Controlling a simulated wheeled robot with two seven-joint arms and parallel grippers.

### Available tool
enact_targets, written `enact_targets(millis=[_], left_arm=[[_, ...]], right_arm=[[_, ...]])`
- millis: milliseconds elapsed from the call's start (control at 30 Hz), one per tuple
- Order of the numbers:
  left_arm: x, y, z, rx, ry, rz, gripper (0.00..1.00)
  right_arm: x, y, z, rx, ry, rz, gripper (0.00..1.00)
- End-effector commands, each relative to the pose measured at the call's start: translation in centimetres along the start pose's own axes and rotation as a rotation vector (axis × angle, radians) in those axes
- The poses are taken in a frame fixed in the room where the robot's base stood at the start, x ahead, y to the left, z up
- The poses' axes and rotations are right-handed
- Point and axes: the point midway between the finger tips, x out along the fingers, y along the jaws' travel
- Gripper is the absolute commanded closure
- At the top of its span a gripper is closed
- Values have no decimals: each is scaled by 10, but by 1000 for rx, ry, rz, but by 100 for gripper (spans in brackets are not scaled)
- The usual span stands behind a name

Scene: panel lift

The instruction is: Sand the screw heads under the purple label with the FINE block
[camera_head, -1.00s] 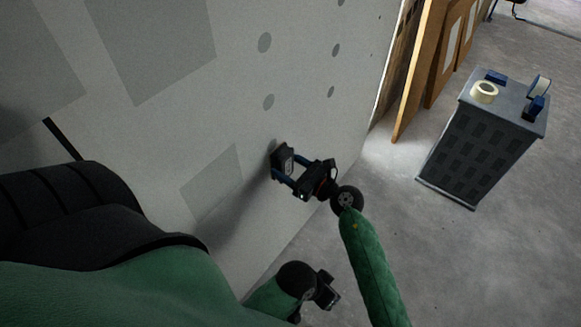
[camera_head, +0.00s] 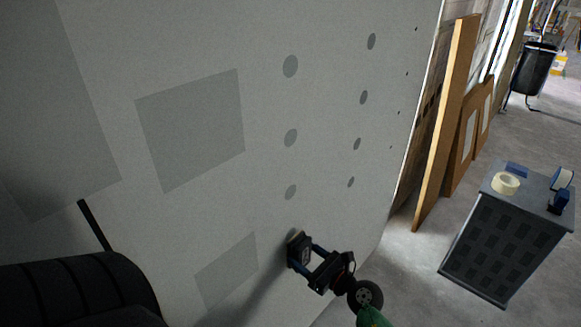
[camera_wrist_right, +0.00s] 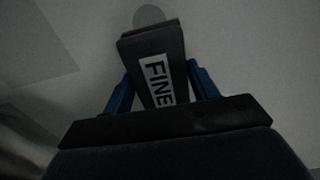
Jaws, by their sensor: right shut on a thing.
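My right gripper (camera_head: 308,257) is shut on a dark block (camera_head: 297,250). In the right wrist view the block (camera_wrist_right: 155,65) carries a white label reading FINE, between two blue fingers (camera_wrist_right: 160,88). In the wrist view a round patch (camera_wrist_right: 149,16) shows just beyond the block's far end. No purple label shows. My left gripper is out of view.
The wall (camera_head: 210,50) bears a second column of round patches (camera_head: 364,97), small dark dots and square grey patches (camera_head: 190,130). Boards (camera_head: 448,125) lean beyond its edge. A grey cabinet (camera_head: 505,245) at right holds a tape roll (camera_head: 506,183) and blue items. Floor between is clear.

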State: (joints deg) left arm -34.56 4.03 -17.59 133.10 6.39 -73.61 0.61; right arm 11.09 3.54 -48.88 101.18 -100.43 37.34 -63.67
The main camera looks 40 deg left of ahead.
Motion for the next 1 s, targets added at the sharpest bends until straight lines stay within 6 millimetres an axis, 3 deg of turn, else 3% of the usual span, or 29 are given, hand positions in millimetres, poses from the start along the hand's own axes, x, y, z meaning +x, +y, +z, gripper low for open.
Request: enact_targets(millis=[1000], left_arm=[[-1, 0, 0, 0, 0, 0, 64]], right_arm=[[8, 0, 0, 0, 0, 1, 65]])
